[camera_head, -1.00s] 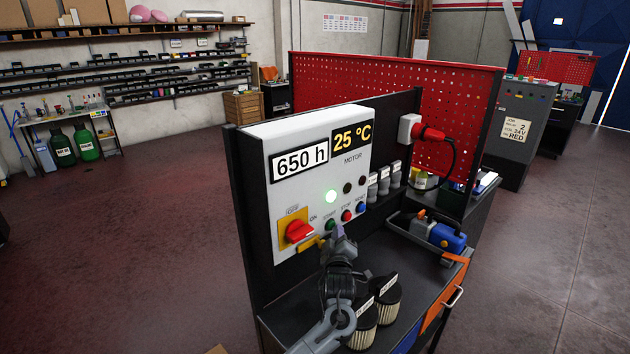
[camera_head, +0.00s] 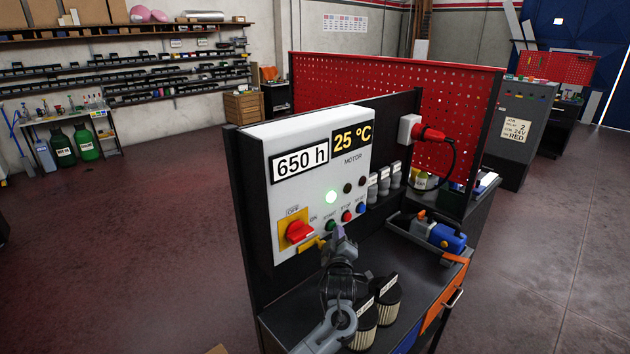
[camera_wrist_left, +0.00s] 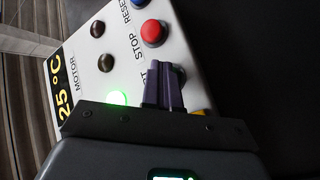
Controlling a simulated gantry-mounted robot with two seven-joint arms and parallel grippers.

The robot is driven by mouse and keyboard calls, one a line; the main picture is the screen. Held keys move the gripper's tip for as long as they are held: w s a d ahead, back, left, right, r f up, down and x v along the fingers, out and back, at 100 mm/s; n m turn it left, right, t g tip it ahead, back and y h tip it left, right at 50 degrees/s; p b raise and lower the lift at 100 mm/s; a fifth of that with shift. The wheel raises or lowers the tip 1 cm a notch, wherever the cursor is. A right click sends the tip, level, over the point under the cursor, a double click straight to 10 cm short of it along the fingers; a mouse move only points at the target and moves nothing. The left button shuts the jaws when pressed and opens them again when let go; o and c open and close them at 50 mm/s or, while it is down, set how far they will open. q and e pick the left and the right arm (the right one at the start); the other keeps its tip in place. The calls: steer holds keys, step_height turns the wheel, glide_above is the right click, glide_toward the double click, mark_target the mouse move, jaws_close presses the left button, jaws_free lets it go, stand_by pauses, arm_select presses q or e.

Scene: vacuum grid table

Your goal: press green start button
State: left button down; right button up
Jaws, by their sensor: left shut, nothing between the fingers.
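The green start button (camera_head: 331,225) sits on the white control panel (camera_head: 283,198), below a lit green lamp (camera_head: 331,196). The lamp also shows in the left wrist view (camera_wrist_left: 117,97). My left gripper (camera_head: 340,233) is shut and empty, its fingertips close in front of the panel, just below and right of the green button. I cannot tell whether they touch it. In the left wrist view the dark purple fingers (camera_wrist_left: 163,85) are together and cover part of the START label; the green button is hidden there. My right gripper is not in view.
A red stop button (camera_head: 346,215) and blue reset button (camera_head: 361,208) sit right of the green one. A red rotary switch (camera_head: 298,231) is at left. Two filter cylinders (camera_head: 386,299) stand on the dark bench, near my left arm. A tray of tools (camera_head: 436,235) lies right.

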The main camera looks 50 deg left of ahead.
arm_select(q)
steer(key=d+p, duration=0.1)
steer(key=d, duration=0.5)
stand_by(0.4)
stand_by(0.6)
